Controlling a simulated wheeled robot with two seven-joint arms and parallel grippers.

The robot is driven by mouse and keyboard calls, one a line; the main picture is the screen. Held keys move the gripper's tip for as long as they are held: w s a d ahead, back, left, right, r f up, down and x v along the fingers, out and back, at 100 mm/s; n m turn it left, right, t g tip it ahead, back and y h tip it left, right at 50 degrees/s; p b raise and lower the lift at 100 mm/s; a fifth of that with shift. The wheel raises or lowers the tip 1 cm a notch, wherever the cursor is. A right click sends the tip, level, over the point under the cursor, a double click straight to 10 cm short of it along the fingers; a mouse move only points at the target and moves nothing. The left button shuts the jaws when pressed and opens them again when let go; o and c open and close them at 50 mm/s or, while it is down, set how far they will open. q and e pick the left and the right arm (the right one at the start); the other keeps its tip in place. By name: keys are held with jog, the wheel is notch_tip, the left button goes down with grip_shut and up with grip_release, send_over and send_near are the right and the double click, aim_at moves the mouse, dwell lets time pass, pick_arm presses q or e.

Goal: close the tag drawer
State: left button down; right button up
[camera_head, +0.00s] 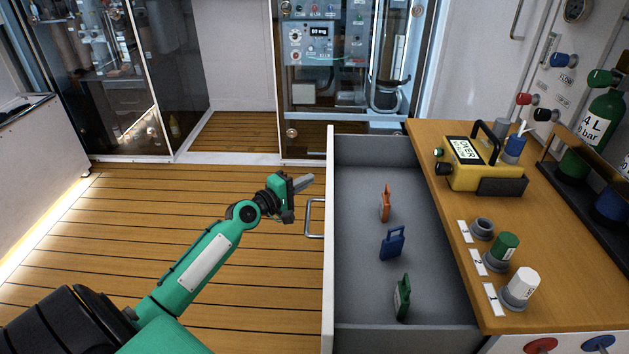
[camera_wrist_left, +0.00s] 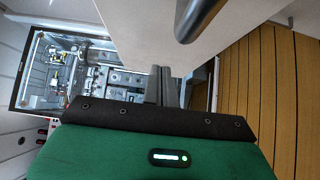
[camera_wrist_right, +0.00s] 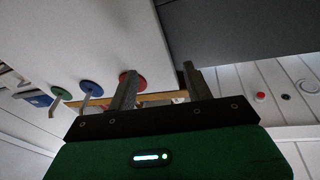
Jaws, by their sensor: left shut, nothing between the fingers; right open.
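The tag drawer (camera_head: 400,158) stands pulled out of the wooden-topped cabinet. Inside it are an orange tag (camera_head: 384,203), a blue tag (camera_head: 392,243) and a green tag (camera_head: 402,298). Its bar handle (camera_head: 314,218) is on the left-facing white front; a dark bar, likely this handle, shows at the top of the left wrist view (camera_wrist_left: 198,16). My left gripper (camera_head: 302,183) is shut and empty, just outside the front near the handle; contact is not visible. My right gripper (camera_wrist_right: 158,88) is open and empty in the right wrist view, below a grey surface and a white panel.
The counter (camera_head: 440,185) carries a yellow meter (camera_head: 482,172), a green-capped piece (camera_head: 503,248) and a white-capped piece (camera_head: 521,287). The plank floor (camera_head: 150,225) left of the drawer is clear.

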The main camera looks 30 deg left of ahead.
aim_at(405, 201)
pick_arm(q)
jog(key=shift+w+d, duration=0.35)
jog(key=shift+d, duration=0.2)
jog(key=shift+w+d, duration=0.3)
jog(key=shift+d, duration=0.25)
pick_arm(e)
jog(key=shift+s+a+f+g, duration=0.15)
jog(key=shift+f+g, duration=0.15)
jog(key=shift+f, duration=0.15)
jog(key=shift+s+a+f+g, duration=0.1)
jog(key=shift+s+f+g, duration=0.15)
jog(key=shift+f, duration=0.2)
jog(key=shift+s+a+f+g, duration=0.1)
jog(key=shift+f+g, duration=0.25)
jog(key=shift+f, duration=0.1)
pick_arm(q)
jog(key=shift+r, duration=0.1)
